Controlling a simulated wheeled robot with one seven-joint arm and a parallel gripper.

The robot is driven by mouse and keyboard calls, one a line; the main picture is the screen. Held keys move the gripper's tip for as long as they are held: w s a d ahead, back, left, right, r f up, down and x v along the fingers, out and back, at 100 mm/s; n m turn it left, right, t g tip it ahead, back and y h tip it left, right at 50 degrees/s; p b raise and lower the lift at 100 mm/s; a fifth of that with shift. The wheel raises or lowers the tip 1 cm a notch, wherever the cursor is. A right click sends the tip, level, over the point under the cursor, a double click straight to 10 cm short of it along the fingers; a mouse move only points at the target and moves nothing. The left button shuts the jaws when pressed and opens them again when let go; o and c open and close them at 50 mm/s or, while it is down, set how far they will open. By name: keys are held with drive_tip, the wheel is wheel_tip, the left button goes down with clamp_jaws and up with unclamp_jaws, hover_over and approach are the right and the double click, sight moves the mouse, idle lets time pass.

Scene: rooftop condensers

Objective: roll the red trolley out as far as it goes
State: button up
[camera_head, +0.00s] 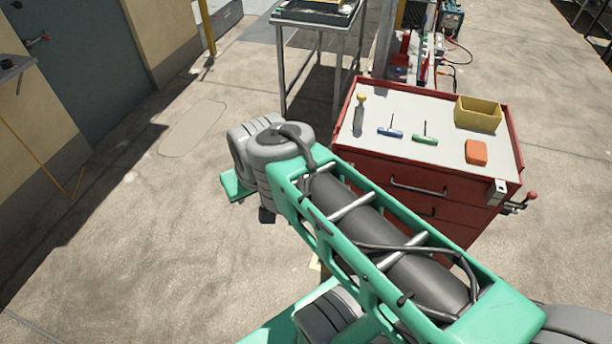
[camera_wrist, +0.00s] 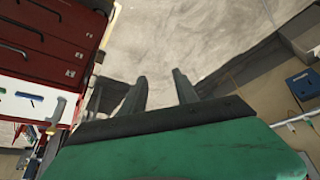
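The red trolley (camera_head: 400,178) stands right of centre in the head view, with a pale top and drawers with metal handles in its front. My green arm crosses in front of its lower left part. In the wrist view the trolley (camera_wrist: 66,35) shows at the upper left, tilted, with its drawer handles visible. My gripper (camera_wrist: 159,80) shows in the wrist view with its two fingers apart and nothing between them. It is beside the trolley, apart from it in that picture. My fingers cannot be made out in the head view. The trolley's wheels are hidden.
On the trolley's top are a yellow bin (camera_head: 478,113), an orange block (camera_head: 476,152) and several hand tools. A metal table (camera_head: 317,18) stands behind it. A door (camera_head: 75,70) is in the left wall. Concrete floor (camera_head: 120,240) is clear at left.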

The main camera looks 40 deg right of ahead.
drive_tip(key=w+d+f+m+t+h+b, duration=0.1)
drive_tip(key=w+d+f+b, duration=0.2)
drive_tip(key=f+b, duration=0.25)
drive_tip(key=w+d+f+m+t+h+b, duration=0.1)
drive_tip(key=w+d+f+b, duration=0.25)
drive_tip(key=f, duration=0.35)
drive_tip(key=w+d+f+m+t+h+b, duration=0.2)
drive_tip(key=d+f+m+t+h+b, duration=0.55)
drive_tip(key=d+f+b, duration=1.6)
drive_tip(key=w+d+r+n+g+h+b, duration=0.1)
drive_tip(key=w+d+r+n+h+b, duration=0.1)
drive_tip(key=w+d+r+b, duration=0.1)
wheel_tip(320, 180, up, 3)
drive_tip(key=w+b, duration=0.1)
drive_tip(key=w, duration=0.1)
drive_tip(key=shift+w+d+f+b, duration=0.2)
drive_tip(key=shift+w+b, duration=0.1)
drive_tip(key=shift+b, duration=0.1)
drive_tip(key=shift+c, duration=0.4)
clamp_jaws()
